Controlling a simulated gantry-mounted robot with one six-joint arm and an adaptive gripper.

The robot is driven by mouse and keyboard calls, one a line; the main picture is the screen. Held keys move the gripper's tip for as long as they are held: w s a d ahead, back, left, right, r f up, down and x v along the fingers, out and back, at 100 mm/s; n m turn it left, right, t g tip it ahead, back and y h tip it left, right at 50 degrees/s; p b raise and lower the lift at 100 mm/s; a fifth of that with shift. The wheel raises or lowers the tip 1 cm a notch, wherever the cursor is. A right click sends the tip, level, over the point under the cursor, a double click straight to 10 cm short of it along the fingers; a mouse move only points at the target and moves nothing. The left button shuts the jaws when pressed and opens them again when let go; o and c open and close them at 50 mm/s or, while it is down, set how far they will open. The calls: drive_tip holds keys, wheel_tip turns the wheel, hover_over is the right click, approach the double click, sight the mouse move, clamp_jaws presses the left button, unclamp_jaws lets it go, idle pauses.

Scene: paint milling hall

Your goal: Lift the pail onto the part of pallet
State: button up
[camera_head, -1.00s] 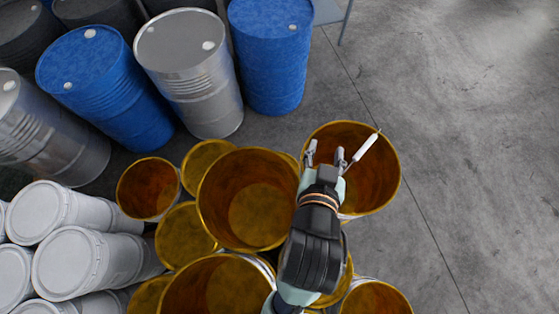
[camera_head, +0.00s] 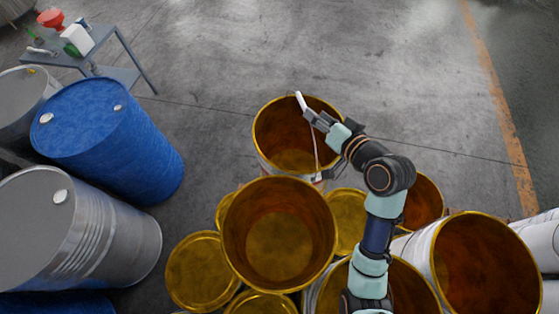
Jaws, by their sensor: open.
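An open pail (camera_head: 280,155) with a gold-brown inside and a pale outer wall stands upright on the floor beyond the other pails. My gripper (camera_head: 312,117) is open over the right part of its mouth, with the fingers pointing to the upper left. A slim white piece shows by the fingertips, and a thin wire runs down from there to the pail's near rim; they look like its bail handle. I cannot tell whether the fingers touch it. My gripper hides part of the pail's right rim. I see no pallet in this view.
Another open pail (camera_head: 279,230) stands close on the near side, with several more around my arm and gold lids (camera_head: 199,272) among them. Blue (camera_head: 105,130) and grey drums stand left. A small table (camera_head: 85,45) is at upper left. The floor beyond is clear, with an orange line (camera_head: 500,110) right.

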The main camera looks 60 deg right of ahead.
sight(305, 106)
drive_tip(key=p+x, duration=0.2)
drive_tip(key=x, duration=0.5)
drive_tip(key=shift+d, duration=0.1)
drive_tip(key=shift+w+d+f, duration=0.1)
drive_tip(key=shift+w+f, duration=0.05)
clamp_jaws()
idle(0.4)
